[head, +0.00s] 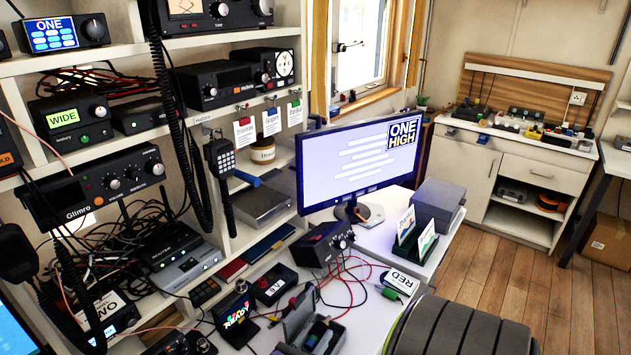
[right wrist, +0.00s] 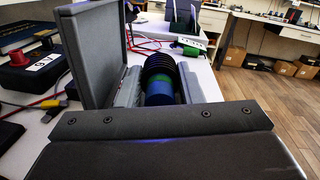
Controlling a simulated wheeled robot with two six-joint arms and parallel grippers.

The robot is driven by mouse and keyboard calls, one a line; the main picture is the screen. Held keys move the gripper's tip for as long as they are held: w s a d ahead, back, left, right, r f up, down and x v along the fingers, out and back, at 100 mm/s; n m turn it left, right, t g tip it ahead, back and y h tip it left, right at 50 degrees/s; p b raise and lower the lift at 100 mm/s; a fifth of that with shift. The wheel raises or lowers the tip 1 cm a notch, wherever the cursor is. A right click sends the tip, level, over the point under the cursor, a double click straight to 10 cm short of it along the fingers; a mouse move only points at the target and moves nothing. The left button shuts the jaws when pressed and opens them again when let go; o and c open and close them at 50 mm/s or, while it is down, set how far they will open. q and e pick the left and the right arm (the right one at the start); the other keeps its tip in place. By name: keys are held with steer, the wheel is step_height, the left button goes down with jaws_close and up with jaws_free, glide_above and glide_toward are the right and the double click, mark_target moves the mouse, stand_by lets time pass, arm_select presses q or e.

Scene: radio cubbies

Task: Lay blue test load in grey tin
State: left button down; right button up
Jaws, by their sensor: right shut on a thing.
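The blue test load (right wrist: 158,99) is a cylinder with a green band and black ribs at its far end. My right gripper (right wrist: 168,84) is shut on it, with a pale finger on each side. In the head view, my right gripper (head: 322,328) is at the bottom of the desk, with a bit of the blue load (head: 314,337) showing. The grey tin (head: 299,312) stands open there with its lid raised on the left. Its lid (right wrist: 93,50) rises left of the load in the wrist view. I cannot tell whether the load touches the tin's floor. My left gripper is not in view.
A black box with a red knob (head: 273,285) and a small Ready display (head: 236,315) stand left of the tin. Red and black leads (head: 345,275) lie behind it. A monitor (head: 360,165) and a card holder (head: 415,243) stand farther back.

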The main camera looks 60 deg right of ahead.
steer(key=shift+f, duration=0.2)
steer(key=shift+f, duration=0.15)
steer(key=o, duration=1.1)
steer(key=shift+s, duration=0.1)
steer(key=shift+a+f, duration=0.1)
steer(key=shift+a, duration=0.5)
steer(key=a+p, duration=0.1)
steer(key=a, duration=0.5)
steer(key=shift+s, duration=0.2)
steer(key=shift+a, duration=0.15)
step_height(320, 180, up, 10)
steer(key=p, duration=1.1)
